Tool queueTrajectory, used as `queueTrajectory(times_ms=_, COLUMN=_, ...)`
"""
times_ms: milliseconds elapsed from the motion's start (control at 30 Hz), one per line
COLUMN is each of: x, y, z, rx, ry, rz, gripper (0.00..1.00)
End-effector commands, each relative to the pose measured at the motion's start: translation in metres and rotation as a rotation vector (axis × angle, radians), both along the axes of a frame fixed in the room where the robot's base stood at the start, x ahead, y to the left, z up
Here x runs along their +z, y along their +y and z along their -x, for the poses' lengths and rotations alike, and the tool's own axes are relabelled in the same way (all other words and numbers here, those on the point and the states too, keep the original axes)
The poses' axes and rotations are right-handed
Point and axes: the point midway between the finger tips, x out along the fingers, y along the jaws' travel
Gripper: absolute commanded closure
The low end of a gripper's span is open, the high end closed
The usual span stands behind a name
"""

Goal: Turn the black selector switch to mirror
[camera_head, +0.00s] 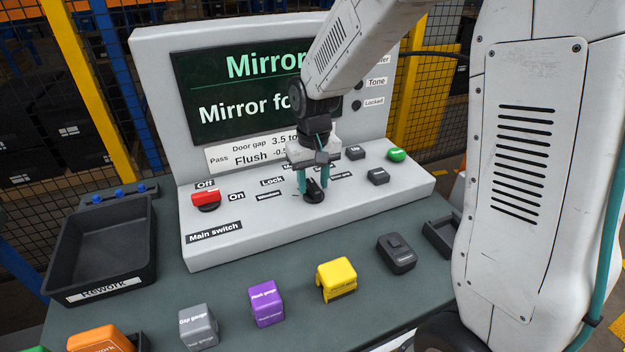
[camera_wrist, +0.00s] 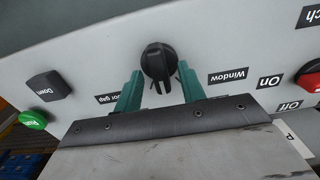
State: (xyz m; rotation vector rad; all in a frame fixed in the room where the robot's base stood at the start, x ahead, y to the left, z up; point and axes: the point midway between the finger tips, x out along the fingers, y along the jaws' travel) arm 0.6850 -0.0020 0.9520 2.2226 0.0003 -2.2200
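The black selector switch (camera_head: 314,194) is a round knob with a raised grip bar on the pale sloped console, partly hidden by my gripper in the head view. In the wrist view the knob (camera_wrist: 158,60) is clear, its bar running roughly up and down the picture. My gripper (camera_head: 313,186) is open over it; its teal fingers stand on either side of the knob, and the wrist view shows gaps between fingers and bar. "Window" and "Door gap" labels flank the knob; I cannot read a mirror label beside it. The screen (camera_head: 240,95) shows "Mirror" in green.
A red main switch (camera_head: 206,199) sits left on the console. Dark buttons (camera_head: 378,177) and a green button (camera_head: 397,155) are at the right. Yellow (camera_head: 337,277), purple (camera_head: 266,302) and grey (camera_head: 198,326) blocks stand in front, with a black rework tray (camera_head: 150,245) at left.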

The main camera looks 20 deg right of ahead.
Motion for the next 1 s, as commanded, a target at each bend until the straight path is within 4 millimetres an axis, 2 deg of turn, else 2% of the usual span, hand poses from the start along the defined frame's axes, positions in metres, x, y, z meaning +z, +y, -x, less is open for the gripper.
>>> queueTrajectory(times_ms=167, x=0.005, y=0.000, z=0.000, rx=0.000, ry=-0.002, rz=0.000, gripper=0.60)
queueTrajectory(times_ms=600, x=0.071, y=0.000, z=-0.001, rx=0.000, ry=-0.003, rz=0.000, gripper=0.60)
queueTrajectory(times_ms=733, x=0.078, y=0.000, z=0.000, rx=0.000, ry=-0.001, rz=0.000, gripper=0.60)
queueTrajectory(times_ms=1000, x=0.078, y=0.000, z=0.000, rx=0.000, ry=0.000, rz=0.000, gripper=0.60)
